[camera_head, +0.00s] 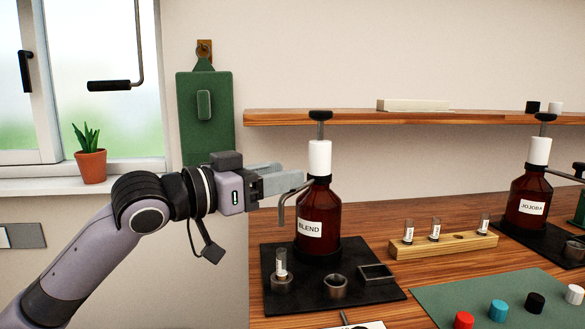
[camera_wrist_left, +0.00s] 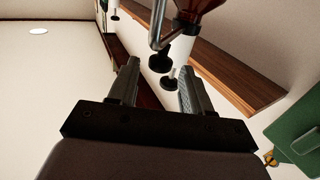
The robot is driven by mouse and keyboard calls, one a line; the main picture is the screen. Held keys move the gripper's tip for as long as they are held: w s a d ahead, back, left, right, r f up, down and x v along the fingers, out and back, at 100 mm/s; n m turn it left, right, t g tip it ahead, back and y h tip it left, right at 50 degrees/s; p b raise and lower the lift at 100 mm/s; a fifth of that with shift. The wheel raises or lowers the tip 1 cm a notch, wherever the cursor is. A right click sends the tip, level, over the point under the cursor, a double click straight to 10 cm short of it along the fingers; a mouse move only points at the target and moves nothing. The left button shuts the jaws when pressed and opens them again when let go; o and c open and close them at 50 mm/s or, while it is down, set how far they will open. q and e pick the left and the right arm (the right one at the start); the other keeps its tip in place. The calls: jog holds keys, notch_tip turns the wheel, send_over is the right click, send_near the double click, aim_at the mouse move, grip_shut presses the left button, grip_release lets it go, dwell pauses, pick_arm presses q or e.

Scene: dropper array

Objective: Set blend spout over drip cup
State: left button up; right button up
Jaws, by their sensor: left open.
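The amber BLEND bottle (camera_head: 318,228) stands on a black tray (camera_head: 375,300), with a white collar and a black pump top. Its thin metal spout (camera_head: 283,205) bends out left and down, toward the tray's left side. A vial (camera_head: 281,264) stands in a small round holder at the tray's left. A round metal cup (camera_head: 335,284) sits right of it; I cannot tell which is the drip cup. My left gripper (camera_head: 302,181) is open beside the bottle's neck, just above the spout. The left wrist view shows the spout (camera_wrist_left: 158,28) beyond the open fingers.
A square metal dish (camera_head: 377,272) is on the tray. A wooden vial rack (camera_head: 442,247) and a green mat (camera_head: 425,311) with coloured caps lie to the right, before the JOJOBA bottle (camera_head: 528,205). A wooden shelf (camera_head: 440,118) runs behind the bottles.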

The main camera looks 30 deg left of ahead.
pick_arm(q)
jog(key=shift+x, duration=1.5)
grip_shut()
jog(key=shift+r, duration=0.1)
